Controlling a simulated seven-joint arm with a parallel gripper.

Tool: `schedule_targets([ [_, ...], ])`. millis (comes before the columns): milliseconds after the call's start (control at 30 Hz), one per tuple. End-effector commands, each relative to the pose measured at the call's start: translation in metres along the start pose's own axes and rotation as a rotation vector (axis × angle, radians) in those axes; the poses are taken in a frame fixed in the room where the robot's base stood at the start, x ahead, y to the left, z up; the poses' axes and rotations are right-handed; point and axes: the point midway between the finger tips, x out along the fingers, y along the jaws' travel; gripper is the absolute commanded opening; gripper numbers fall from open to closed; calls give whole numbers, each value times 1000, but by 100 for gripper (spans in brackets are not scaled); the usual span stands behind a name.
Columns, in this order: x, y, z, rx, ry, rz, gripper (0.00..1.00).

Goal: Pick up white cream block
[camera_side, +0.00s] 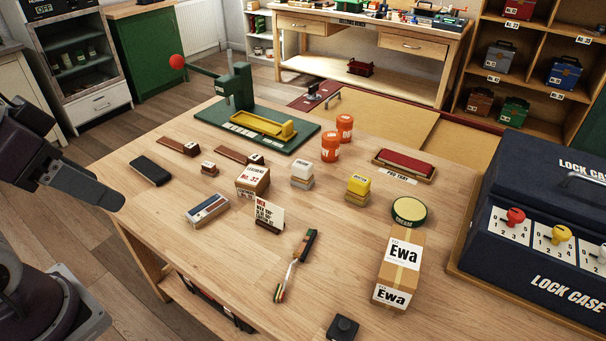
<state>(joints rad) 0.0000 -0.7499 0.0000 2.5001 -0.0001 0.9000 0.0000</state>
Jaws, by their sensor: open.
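The white cream block (302,168) is a small block with dark lettering on its top. It sits on a grey-tan base (301,183) near the middle of the wooden table. A yellow block (358,184) on a similar base stands to its right. My gripper (112,201) is at the left edge of the picture, beyond the table's left side and well away from the white block. It is open, and nothing shows in it. Its fingers overlap in this view, so the gap between them is hidden.
A labelled box (253,180) stands left of the white block, and a card (268,213) in front. Orange canisters (330,147) stand behind it. A green press (240,95) is at the back. A carton (400,262) and lock case (540,215) occupy the right.

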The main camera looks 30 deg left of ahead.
Motion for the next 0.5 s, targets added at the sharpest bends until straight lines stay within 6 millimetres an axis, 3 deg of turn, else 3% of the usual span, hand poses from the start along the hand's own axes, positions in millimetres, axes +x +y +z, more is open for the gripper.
schedule_targets([
  [100,0,0,0,0,0,0,73],
  [367,0,0,-2,5,0,1,73],
  [467,8,-3,-27,78,9,17,73],
  [500,17,-6,-47,138,18,24,73],
])
